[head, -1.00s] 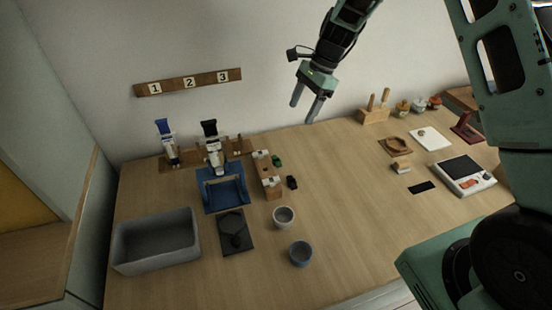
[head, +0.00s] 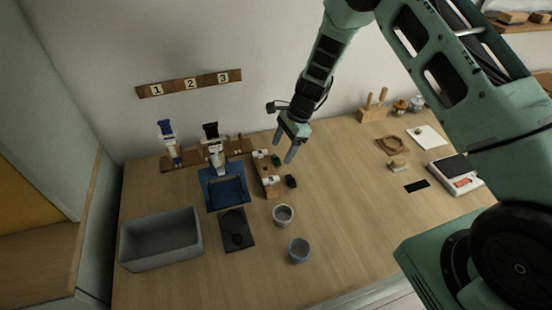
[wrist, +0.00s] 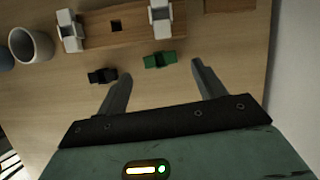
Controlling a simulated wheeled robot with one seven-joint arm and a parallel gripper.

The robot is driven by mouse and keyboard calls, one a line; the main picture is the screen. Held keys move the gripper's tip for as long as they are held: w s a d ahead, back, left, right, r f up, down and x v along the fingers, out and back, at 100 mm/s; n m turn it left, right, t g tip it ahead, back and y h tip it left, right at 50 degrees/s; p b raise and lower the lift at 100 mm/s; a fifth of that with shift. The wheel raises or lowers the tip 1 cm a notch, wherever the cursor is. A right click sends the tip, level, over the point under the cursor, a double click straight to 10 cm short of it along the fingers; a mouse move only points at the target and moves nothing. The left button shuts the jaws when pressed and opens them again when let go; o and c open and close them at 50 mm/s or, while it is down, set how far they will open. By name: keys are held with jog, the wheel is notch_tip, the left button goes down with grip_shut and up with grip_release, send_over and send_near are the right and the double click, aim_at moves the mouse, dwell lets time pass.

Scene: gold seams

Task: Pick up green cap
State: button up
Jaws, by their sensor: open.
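The green cap (wrist: 159,60) lies on the table in the wrist view, beside a wooden block with white fittings. It also shows small in the head view (head: 276,161), just left of my fingers. My gripper (head: 283,150) is open and empty above the table near it. In the wrist view my fingers (wrist: 155,78) are spread, with the cap beyond the tips and between them, nearer the right finger. A black cap (wrist: 102,75) lies to its left, near the left fingertip; it shows in the head view (head: 290,181) too.
The wooden block (wrist: 115,28) stands close beside the caps. Two cups, one pale (head: 283,215) and one blue-grey (head: 299,250), stand in front. A blue stand (head: 222,190), a black plate (head: 236,240) and a grey bin (head: 160,238) are at left.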

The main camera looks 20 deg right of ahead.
aim_at(279, 158)
jog(key=shift+p+x, duration=0.3)
jog(key=shift+x, duration=1.3)
jog(key=c, duration=1.1)
jog(key=shift+o, duration=0.2)
